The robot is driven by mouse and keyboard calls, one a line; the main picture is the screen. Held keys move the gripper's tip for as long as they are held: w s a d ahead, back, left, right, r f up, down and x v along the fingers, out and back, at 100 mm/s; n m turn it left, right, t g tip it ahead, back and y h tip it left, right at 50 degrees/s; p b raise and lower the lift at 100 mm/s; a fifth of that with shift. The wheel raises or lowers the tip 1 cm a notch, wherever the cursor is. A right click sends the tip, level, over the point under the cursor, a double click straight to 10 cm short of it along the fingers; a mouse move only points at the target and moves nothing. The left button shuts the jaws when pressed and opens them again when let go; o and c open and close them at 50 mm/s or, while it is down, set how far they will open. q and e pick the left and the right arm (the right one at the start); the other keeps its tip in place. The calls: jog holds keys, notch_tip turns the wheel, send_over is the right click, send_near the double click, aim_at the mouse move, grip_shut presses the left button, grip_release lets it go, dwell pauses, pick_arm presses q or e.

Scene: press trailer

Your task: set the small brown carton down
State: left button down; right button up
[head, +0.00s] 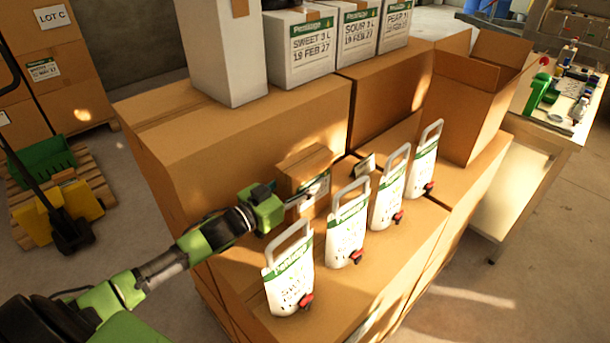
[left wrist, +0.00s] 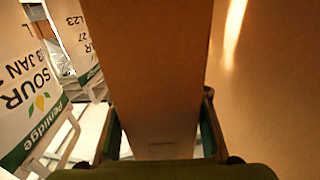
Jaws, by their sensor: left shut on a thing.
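The small brown carton (head: 302,168) is in the middle of the head view, behind the row of white pouches and in front of a large carton. My left gripper (head: 295,203) is shut on it. In the left wrist view the carton (left wrist: 155,75) fills the middle, with a finger of my left gripper (left wrist: 160,135) on each side. The carton's underside is hidden, so I cannot tell whether it touches the carton top below. My right gripper is not in view.
Several white pouches with handles (head: 347,230) stand in a row on the lower cartons (head: 400,262). Large cartons (head: 245,135) rise behind, carrying white boxes (head: 300,50). An open carton (head: 470,110) stands right, beside a cluttered table (head: 535,130). A pallet (head: 85,180) lies left.

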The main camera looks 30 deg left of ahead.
aim_at(284, 192)
pick_arm(q)
jog(key=shift+r, duration=0.25)
jog(key=c, duration=1.2)
grip_release()
jog(key=shift+f, duration=0.25)
jog(key=shift+s, duration=0.1)
jog(key=b+v, duration=0.1)
jog(key=v, duration=1.1)
jog(key=shift+r, duration=0.1)
